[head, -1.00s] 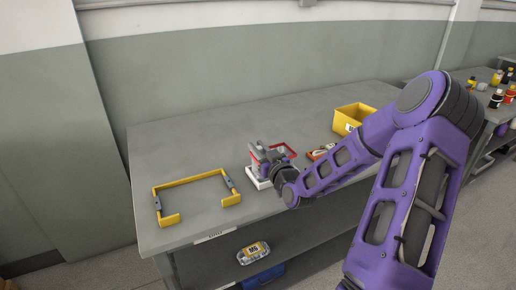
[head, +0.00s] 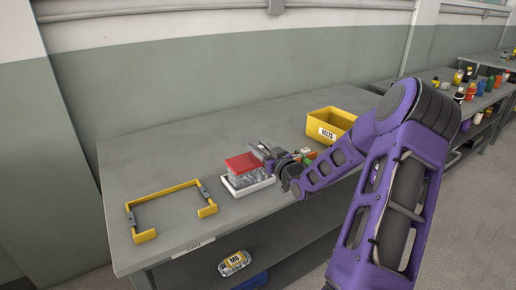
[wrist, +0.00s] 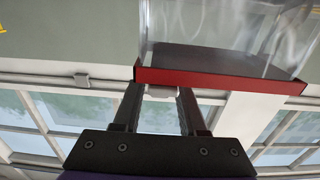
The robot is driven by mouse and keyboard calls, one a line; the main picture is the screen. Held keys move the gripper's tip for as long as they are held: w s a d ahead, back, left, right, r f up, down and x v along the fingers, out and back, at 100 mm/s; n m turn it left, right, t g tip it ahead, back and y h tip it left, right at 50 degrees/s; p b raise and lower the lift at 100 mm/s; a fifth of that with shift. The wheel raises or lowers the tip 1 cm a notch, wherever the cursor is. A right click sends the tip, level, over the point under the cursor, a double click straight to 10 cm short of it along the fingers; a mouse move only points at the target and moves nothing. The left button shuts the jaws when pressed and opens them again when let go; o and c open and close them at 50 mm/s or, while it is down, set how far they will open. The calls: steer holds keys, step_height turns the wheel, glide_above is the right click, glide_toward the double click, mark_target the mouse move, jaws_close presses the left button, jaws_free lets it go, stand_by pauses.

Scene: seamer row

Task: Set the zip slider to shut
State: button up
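A clear, grey-looking box or pouch (head: 250,179) with a red top (head: 242,163) stands in a white tray (head: 235,193) near the table's front edge. In the wrist view, the clear body (wrist: 225,35) has a red rim (wrist: 220,79). A small pale tab (wrist: 160,91), perhaps the zip slider, sits at that rim. My gripper (head: 262,151) is just right of the red top. In the wrist view, my gripper's fingers (wrist: 160,96) stand apart with the tab between them. I cannot tell whether they touch it, nor whether the zip is shut.
A yellow frame (head: 165,190) with grey fittings lies at the table's left. A yellow bin (head: 331,124) stands behind my arm, with small items (head: 305,155) nearby. A yellow-labelled item (head: 234,262) lies on the lower shelf. The back of the table is clear.

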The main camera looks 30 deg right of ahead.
steer(key=shift+o, duration=0.6)
steer(key=s+p, duration=0.1)
steer(key=s, duration=1.6)
steer(key=shift+s+d, duration=0.2)
steer(key=shift+d, duration=0.1)
